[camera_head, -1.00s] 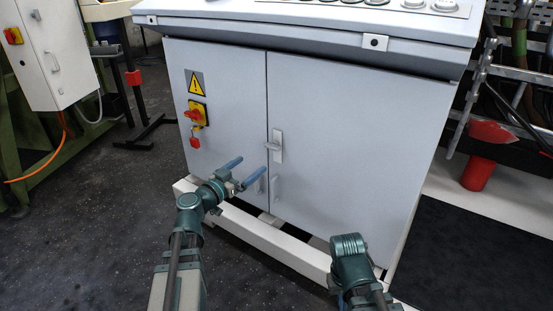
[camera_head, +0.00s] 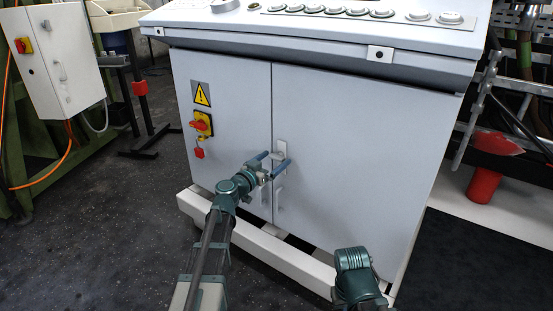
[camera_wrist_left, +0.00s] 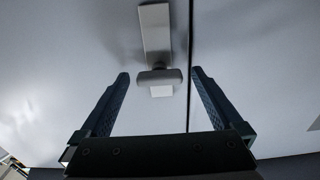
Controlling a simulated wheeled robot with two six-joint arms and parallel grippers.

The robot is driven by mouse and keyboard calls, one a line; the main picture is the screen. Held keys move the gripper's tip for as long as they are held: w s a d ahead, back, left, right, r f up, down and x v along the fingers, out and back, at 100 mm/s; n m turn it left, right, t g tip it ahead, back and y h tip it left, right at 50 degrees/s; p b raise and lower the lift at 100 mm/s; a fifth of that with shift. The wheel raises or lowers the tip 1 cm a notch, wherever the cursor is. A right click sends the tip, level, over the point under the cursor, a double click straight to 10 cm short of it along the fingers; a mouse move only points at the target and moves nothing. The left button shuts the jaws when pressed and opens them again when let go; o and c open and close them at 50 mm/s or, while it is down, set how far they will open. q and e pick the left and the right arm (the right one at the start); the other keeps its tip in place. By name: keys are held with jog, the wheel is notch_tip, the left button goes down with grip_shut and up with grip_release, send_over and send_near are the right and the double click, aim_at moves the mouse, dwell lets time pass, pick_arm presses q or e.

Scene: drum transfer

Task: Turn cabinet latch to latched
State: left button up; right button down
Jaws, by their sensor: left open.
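The cabinet latch is a pale upright plate (camera_head: 281,146) with a short handle, on the front of the grey cabinet (camera_head: 345,170) beside the seam between its two doors. In the left wrist view, the latch plate (camera_wrist_left: 155,30) stands upright and the handle (camera_wrist_left: 160,77) lies crosswise at its lower end. My left gripper (camera_head: 277,158) is open in front of the latch. In the wrist view its fingertips (camera_wrist_left: 160,76) stand either side of the handle, with gaps on both sides. Contact is not visible. My right arm shows at the bottom, but its jaws do not.
A red and yellow switch (camera_head: 201,124) and a warning sign (camera_head: 201,94) are on the left door. Door pulls sit below the latch, partly hidden by my gripper. A pale base rail (camera_head: 260,245) runs along the cabinet's foot.

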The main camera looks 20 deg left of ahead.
pick_arm(q)
jog(key=shift+x, duration=0.85)
jog(key=c, duration=1.4)
